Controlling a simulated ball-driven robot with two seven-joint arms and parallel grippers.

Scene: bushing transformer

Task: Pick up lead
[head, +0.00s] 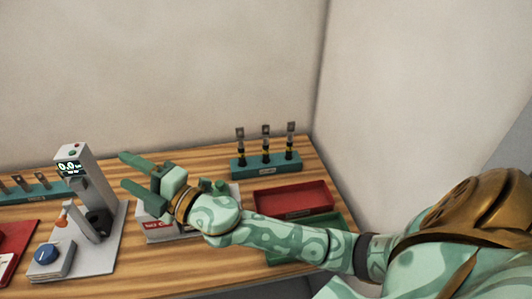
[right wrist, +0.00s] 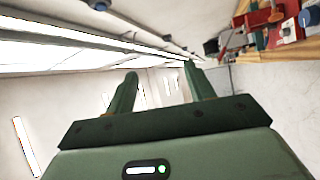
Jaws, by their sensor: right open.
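Three upright pieces (head: 266,142) with black and yellow bodies and flat metal tops stand in a teal rack (head: 268,168) at the back right of the bench in the head view. They may be leads; I cannot tell for sure. My right gripper (head: 124,169) is open and empty, pointing left above the middle of the bench, to the left of that rack and apart from it. In the right wrist view its two fingers (right wrist: 161,72) are spread with nothing between them. My left gripper is not in view.
A grey test device (head: 88,180) with a lit display stands left of my right gripper. Another teal rack (head: 42,190) with metal-topped pieces is at the far left. A red tray (head: 293,198) sits before the right rack, with a green tray (head: 285,256) nearer. Walls close the back and right.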

